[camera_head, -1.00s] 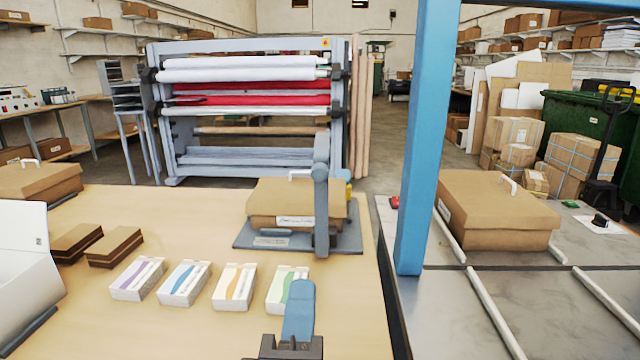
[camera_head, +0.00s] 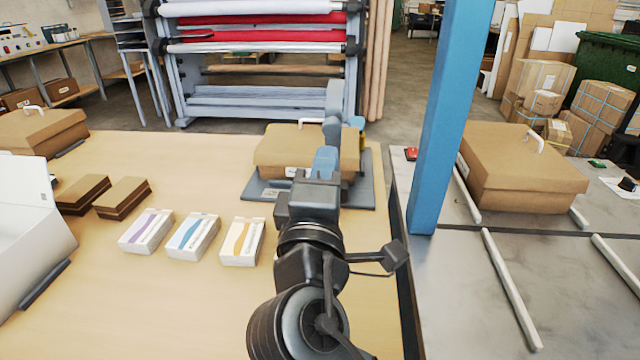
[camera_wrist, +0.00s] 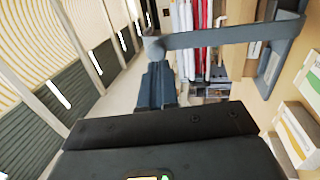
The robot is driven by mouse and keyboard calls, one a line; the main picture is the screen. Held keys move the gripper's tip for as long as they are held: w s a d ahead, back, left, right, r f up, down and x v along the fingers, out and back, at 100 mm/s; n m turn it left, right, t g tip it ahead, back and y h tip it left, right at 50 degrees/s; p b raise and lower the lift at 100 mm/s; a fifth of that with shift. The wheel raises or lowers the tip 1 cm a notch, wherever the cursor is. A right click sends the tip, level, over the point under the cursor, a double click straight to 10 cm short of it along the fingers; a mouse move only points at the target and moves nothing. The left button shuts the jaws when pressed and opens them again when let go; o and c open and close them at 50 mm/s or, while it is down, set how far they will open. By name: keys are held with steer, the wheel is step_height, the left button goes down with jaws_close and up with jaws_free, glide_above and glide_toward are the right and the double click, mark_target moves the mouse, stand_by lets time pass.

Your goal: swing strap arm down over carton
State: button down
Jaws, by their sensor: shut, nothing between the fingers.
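The brown carton (camera_head: 278,148) with a white handle on top sits on a grey base plate (camera_head: 262,189) on the bench. The grey-blue strap arm (camera_head: 333,105) stands upright at the carton's right side; my gripper hides its lower part in the head view. In the wrist view the strap arm (camera_wrist: 225,38) runs across the top, with its rounded end just beyond my fingertips. My gripper (camera_head: 326,153) is shut and empty, with blue-grey fingers in front of the strap arm. In the wrist view the fingertips (camera_wrist: 156,68) are close to the arm's end; I cannot tell whether they touch.
Three small white boxes (camera_head: 190,237) and two brown boxes (camera_head: 122,198) lie on the bench to the left. A blue post (camera_head: 445,120) stands close on the right, before a metal table with another carton (camera_head: 525,172). A roll rack (camera_head: 260,60) stands behind.

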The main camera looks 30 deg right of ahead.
mark_target(331, 134)
steer(key=shift+p+x, duration=0.4)
steer(key=shift+x, duration=1.45)
